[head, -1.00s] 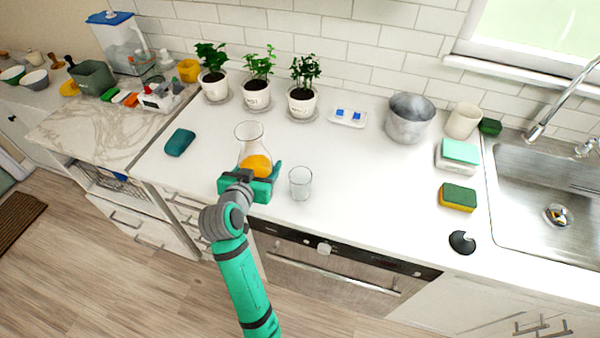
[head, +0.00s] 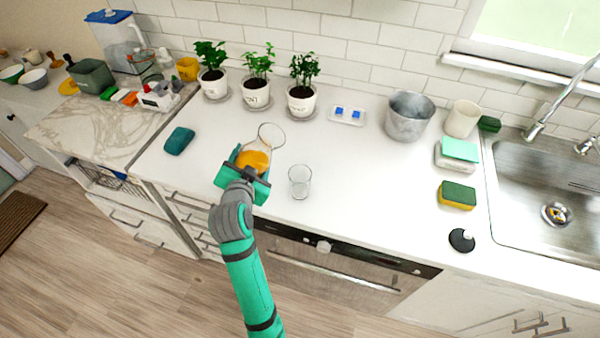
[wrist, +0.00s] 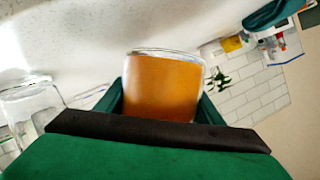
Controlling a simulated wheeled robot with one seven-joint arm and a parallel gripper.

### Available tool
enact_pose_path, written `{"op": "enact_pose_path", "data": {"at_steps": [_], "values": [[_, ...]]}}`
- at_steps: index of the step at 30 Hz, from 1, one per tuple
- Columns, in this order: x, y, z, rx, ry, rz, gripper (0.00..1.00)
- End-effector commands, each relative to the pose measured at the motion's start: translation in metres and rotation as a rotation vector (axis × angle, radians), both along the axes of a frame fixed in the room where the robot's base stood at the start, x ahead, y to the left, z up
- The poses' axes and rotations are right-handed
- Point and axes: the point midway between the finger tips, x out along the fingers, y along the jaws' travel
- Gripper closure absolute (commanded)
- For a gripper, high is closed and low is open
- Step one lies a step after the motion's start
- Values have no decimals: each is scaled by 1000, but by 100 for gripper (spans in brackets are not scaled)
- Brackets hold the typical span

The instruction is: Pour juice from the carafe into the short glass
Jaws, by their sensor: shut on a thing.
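The glass carafe (head: 262,150) holds orange juice and tilts to the right in the head view, its wide mouth toward the upper right. My gripper (head: 248,174) is shut on the carafe's lower body. In the wrist view the carafe's juice-filled base (wrist: 163,86) sits between the fingers. The short glass (head: 300,181) stands upright on the counter, just right of my gripper, and looks empty. It also shows at the left of the wrist view (wrist: 30,100). The carafe's mouth is up and left of the glass in the head view. No juice stream shows.
Three potted plants (head: 257,93) stand along the back wall. A teal sponge (head: 179,141) lies left of the carafe. A metal pot (head: 409,117), sponges (head: 457,195) and a black round item (head: 462,240) are to the right, by the sink (head: 555,185). The counter's middle is clear.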

Motion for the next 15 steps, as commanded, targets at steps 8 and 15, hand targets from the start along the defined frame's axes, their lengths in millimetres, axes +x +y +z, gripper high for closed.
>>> {"op": "enact_pose_path", "data": {"at_steps": [8,15], "values": [[1,6,4,175,-42,2,92],[4,17,4,328,-77,1,92]]}}
